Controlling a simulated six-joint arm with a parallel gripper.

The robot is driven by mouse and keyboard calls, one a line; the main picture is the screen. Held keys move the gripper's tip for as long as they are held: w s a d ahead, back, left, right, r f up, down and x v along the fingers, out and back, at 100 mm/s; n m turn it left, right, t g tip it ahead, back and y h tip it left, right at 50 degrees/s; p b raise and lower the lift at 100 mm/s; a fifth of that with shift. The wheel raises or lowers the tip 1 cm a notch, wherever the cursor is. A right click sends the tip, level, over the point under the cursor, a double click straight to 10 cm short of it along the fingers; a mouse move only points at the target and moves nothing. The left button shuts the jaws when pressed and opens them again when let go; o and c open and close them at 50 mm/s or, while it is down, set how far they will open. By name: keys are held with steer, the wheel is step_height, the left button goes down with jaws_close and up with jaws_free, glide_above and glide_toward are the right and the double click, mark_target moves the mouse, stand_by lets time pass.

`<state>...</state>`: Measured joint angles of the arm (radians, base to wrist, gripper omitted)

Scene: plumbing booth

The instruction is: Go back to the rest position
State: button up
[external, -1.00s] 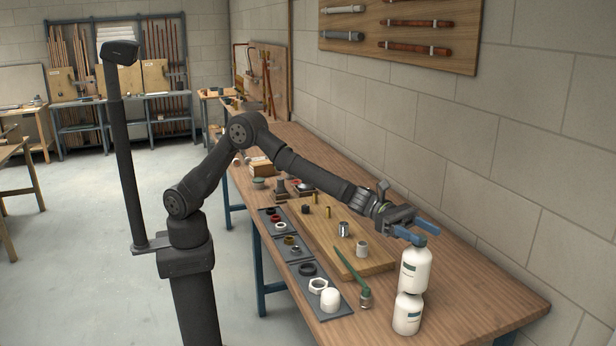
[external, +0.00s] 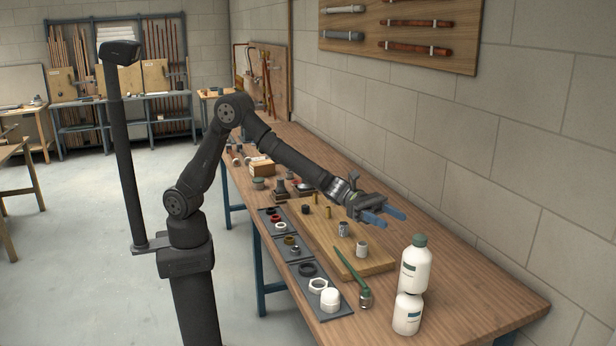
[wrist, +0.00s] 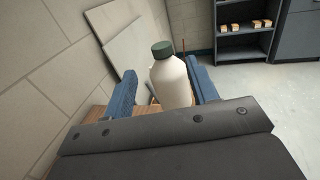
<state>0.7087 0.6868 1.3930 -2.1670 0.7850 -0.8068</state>
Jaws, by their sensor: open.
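My gripper (external: 387,217) is open and empty, with its two blue fingers apart above the wooden board on the bench. It is behind and to the left of two white bottles at the near right end. The upper bottle (external: 415,265) has a green cap and stands upright on the lower bottle (external: 408,313). In the wrist view, the capped bottle (wrist: 170,80) shows beyond and between the blue fingers (wrist: 164,90), apart from them. The lower bottle is hidden there.
The workbench (external: 480,285) runs along a block wall. A wooden board (external: 350,258) holds small fittings, and dark trays (external: 335,308) with rings and nuts lie along the front edge. A green-handled brush (external: 350,275) lies near the bottles. Pipes hang on a wall panel (external: 400,45).

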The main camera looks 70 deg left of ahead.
mark_target(414, 236)
steer(key=x, duration=1.1)
steer(key=shift+d+f, duration=0.15)
steer(key=shift+f, duration=0.25)
steer(key=r, duration=0.2)
steer(key=s+r, duration=0.1)
steer(key=r, duration=0.2)
steer(key=shift+r, duration=0.2)
steer(key=s+d+r, duration=0.1)
steer(key=s+r, duration=1)
steer(key=w+a+n+t+y, duration=0.1)
steer(key=w+a+t, duration=0.3)
steer(key=w+a, duration=1.5)
steer(key=a+r+n, duration=0.1)
steer(key=a, duration=0.1)
steer(key=shift+a+n+y, duration=0.3)
steer(key=shift+n, duration=0.1)
steer(key=shift+o, duration=0.2)
